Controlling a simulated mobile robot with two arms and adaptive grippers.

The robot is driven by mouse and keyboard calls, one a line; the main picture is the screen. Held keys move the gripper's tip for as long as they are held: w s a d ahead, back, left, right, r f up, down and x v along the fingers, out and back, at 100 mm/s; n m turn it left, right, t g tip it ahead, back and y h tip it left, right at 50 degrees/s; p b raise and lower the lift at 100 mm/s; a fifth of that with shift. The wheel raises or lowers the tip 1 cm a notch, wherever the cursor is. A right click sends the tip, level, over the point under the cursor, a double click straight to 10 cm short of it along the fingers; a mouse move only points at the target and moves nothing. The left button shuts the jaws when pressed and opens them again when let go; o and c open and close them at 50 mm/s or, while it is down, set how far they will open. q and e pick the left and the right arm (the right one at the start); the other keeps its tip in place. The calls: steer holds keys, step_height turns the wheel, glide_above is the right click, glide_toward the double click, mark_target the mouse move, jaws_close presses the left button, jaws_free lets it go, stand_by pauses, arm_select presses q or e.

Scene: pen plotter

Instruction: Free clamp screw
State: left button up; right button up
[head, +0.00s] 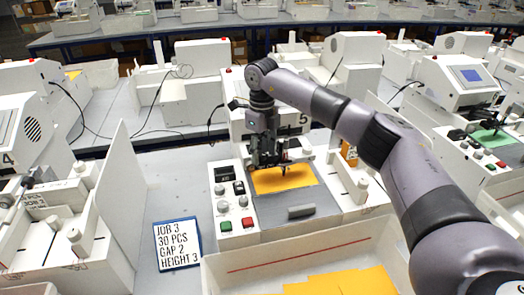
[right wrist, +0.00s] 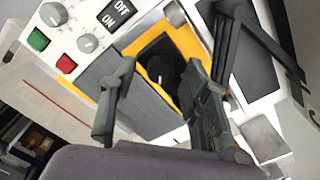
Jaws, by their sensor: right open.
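A pen plotter (head: 228,206) with several knobs and buttons stands in front of me, with a yellow sheet (head: 300,180) on its bed. In the right wrist view a round black knob (right wrist: 161,66) with a pale mark, which looks like the clamp screw, sits over the yellow sheet (right wrist: 189,40). My right gripper (head: 268,162) is above the bed in the head view. In the right wrist view its two fingers are spread apart (right wrist: 160,84), with the knob showing between them and nothing held. Whether they touch the knob cannot be told. My left gripper is not in view.
A job card (head: 177,243) lies left of the plotter. An open white bin (head: 300,262) with yellow sheets stands in front. A grey block (head: 301,212) lies on the bed's front. White panels and similar machines stand on both sides.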

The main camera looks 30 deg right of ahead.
mark_target(262, 155)
step_height(262, 155, up, 12)
stand_by(0.4)
steer(key=shift+f, duration=0.15)
stand_by(0.3)
